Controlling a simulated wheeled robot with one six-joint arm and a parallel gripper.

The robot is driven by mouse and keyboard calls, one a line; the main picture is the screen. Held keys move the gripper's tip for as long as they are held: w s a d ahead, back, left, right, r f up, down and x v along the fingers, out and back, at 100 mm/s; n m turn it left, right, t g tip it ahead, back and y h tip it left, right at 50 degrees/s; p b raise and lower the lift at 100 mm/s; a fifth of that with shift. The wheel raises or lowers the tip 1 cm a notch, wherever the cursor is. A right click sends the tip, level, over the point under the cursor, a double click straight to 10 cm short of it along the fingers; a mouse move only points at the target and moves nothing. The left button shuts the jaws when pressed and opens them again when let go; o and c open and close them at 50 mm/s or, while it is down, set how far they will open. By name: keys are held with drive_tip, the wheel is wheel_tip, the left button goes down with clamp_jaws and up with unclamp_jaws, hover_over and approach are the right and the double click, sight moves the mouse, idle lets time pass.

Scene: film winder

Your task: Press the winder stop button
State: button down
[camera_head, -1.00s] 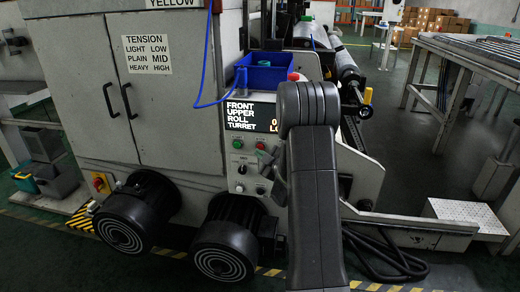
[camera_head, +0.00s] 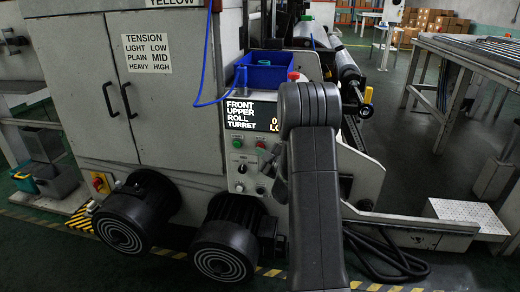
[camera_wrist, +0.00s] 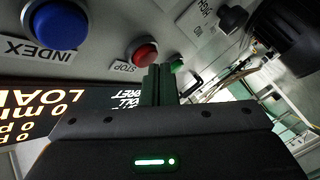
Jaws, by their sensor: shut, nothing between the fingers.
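The red stop button (camera_wrist: 142,53), with a STOP label beside it, sits on the grey panel in the wrist view, which appears upside down. It also shows in the head view (camera_head: 261,145), just left of my arm. My gripper (camera_wrist: 158,70) is shut and empty, its fingertips close to the red button and slightly to its right in the wrist view. I cannot tell whether they touch it. A green button (camera_wrist: 177,65) is partly hidden beyond the fingertips.
A blue INDEX button (camera_wrist: 57,28) sits left of the red one in the wrist view. The display (camera_head: 251,117) is above the buttons. A blue bin (camera_head: 266,77) and a red knob (camera_head: 293,76) are on top. Black round motors (camera_head: 225,250) stand below.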

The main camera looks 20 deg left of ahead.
drive_tip(key=shift+w+a, duration=0.1)
drive_tip(key=shift+w, duration=0.35)
idle(0.6)
drive_tip(key=shift+s+b, duration=0.1)
drive_tip(key=shift+b, duration=0.25)
drive_tip(key=shift+s+d+b, duration=0.2)
drive_tip(key=shift+s+b, duration=0.25)
drive_tip(key=shift+s, duration=0.3)
drive_tip(key=shift+s, duration=0.15)
drive_tip(key=s+b, duration=0.1)
drive_tip(key=s, duration=0.1)
drive_tip(key=s+d+b, duration=0.1)
drive_tip(key=s, duration=0.1)
drive_tip(key=shift+s+d+b, duration=0.1)
drive_tip(key=shift+s+b, duration=0.2)
drive_tip(key=shift+b, duration=0.1)
idle(0.8)
